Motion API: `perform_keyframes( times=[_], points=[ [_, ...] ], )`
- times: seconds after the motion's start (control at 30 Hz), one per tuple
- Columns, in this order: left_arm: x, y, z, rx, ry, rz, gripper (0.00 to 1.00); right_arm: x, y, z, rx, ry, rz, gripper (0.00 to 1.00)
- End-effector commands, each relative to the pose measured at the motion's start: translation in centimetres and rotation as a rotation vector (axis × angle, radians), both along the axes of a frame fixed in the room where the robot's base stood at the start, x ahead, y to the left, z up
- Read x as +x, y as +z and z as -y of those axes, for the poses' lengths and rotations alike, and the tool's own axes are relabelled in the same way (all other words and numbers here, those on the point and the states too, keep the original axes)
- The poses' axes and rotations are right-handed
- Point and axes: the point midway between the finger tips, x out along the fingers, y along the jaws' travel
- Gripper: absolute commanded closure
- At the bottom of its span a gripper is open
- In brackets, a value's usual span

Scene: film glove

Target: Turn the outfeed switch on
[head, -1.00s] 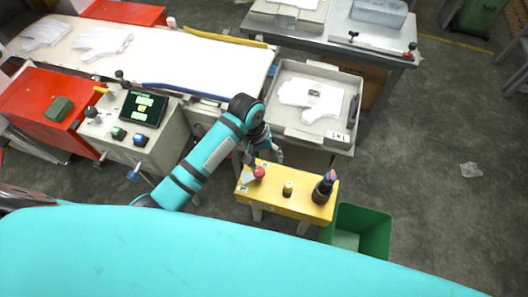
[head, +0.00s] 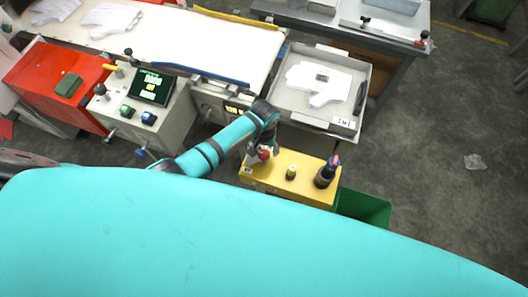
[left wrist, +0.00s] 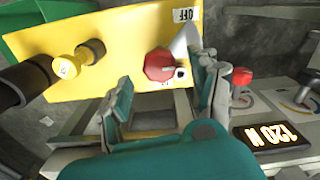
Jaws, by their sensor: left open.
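A yellow box-like stand (head: 285,187) carries a lever with a red knob (head: 264,155) at its left end. In the left wrist view the red knob (left wrist: 158,65) is close, its pale lever leaning toward a label reading OFF (left wrist: 186,14). My left gripper (head: 265,148) is at the knob in the head view. In the left wrist view its two fingers (left wrist: 160,92) are apart, with the knob just beyond the gap. I cannot tell whether a finger touches the lever. My right gripper is not in view.
A green bin (head: 365,208) stands at right. A grey tray with a white glove (head: 318,82) lies behind. A control console (head: 135,118) is at left. Floor at right is mostly clear.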

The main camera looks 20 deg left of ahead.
Motion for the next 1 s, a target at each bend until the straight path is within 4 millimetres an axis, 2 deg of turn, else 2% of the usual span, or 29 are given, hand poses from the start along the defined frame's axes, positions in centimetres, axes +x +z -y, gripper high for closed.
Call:
perform_keyframes(
  times=[0.1,0.2,0.57,1.0],
  points=[
    [0.0,-1.7,0.1,-0.001,0.000,-0.001,0.37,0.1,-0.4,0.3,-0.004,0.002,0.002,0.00],
    [0.0,-2.5,0.0,-0.001,0.000,0.000,0.37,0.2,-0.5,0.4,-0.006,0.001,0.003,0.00],
    [0.0,-2.9,0.0,-0.001,0.001,0.000,0.37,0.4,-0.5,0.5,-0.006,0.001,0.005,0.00],
    [0.0,-2.9,0.0,-0.001,0.001,0.000,0.93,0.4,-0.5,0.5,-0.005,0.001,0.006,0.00]
  ],
)
